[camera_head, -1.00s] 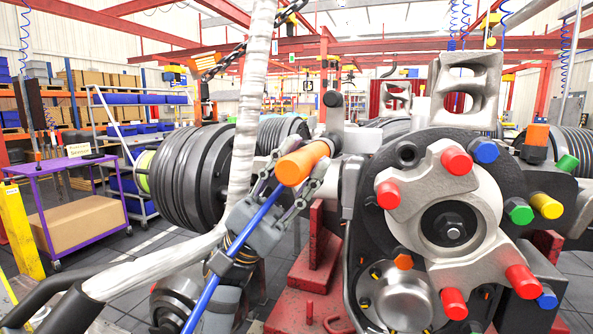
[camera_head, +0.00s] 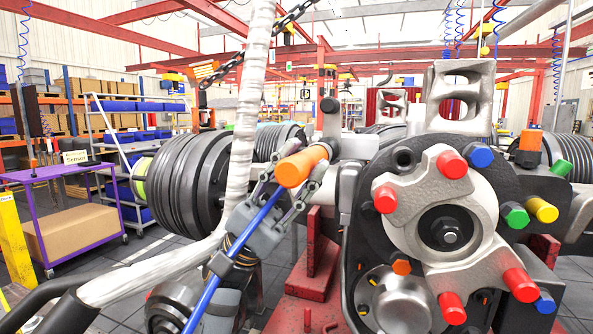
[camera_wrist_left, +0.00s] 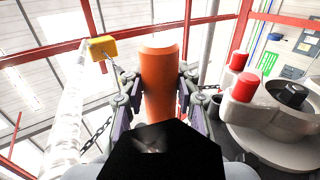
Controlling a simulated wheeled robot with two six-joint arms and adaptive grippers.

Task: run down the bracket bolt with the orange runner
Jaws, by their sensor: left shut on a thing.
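My left gripper (camera_head: 288,178) is shut on the orange runner (camera_head: 306,164), a thick cylinder that points up and to the right in the head view. In the left wrist view the runner (camera_wrist_left: 160,85) stands between the two fingers. A pale metal bracket (camera_head: 432,185) carries several red caps and a central dark hex bolt (camera_head: 449,234); a small orange bolt head (camera_head: 401,266) sits at its lower left. I cannot tell which is the bracket bolt. The runner is apart from both, to their left. My right gripper is out of view.
Blue, green and yellow caps sit on the axle housing's right side. Ribbed dark drums (camera_head: 190,180) stand behind the gripper. A red stand (camera_head: 312,270) is below the runner. A purple cart (camera_head: 62,215) is far left, with open floor beside it.

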